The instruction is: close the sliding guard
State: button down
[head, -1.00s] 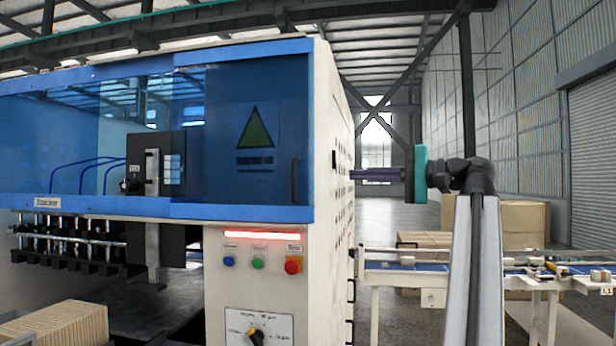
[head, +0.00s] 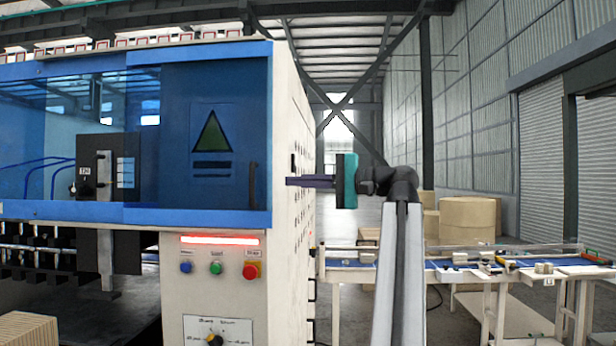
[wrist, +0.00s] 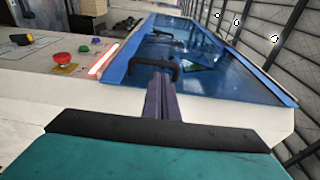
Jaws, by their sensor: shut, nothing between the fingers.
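The guard panel (head: 212,130) is dark blue and see-through, with a green triangle sign, at the right end of the machine's blue-framed front. Its dark upright handle (head: 252,185) is near the panel's right edge. In the wrist view the handle (wrist: 140,64) shows as a black bar just beyond the fingertips. My gripper (head: 288,181) has a teal body and purple fingers. It is shut and empty, pointing left, right of the handle at about its height in the head view. The fingertips overlap the handle in the wrist view (wrist: 160,76); I cannot tell whether they touch.
The machine's cream side wall (head: 290,240) stands beside the fingers. Below the guard are a lit red strip (head: 220,240), a red button (head: 251,271) and a rotary knob (head: 215,340). A conveyor table (head: 480,266) with small items and large brown rolls (head: 467,220) are at right.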

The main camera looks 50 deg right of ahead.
aim_at(268, 181)
jog(key=shift+p+x, duration=1.95)
jog(key=shift+x, duration=2.05)
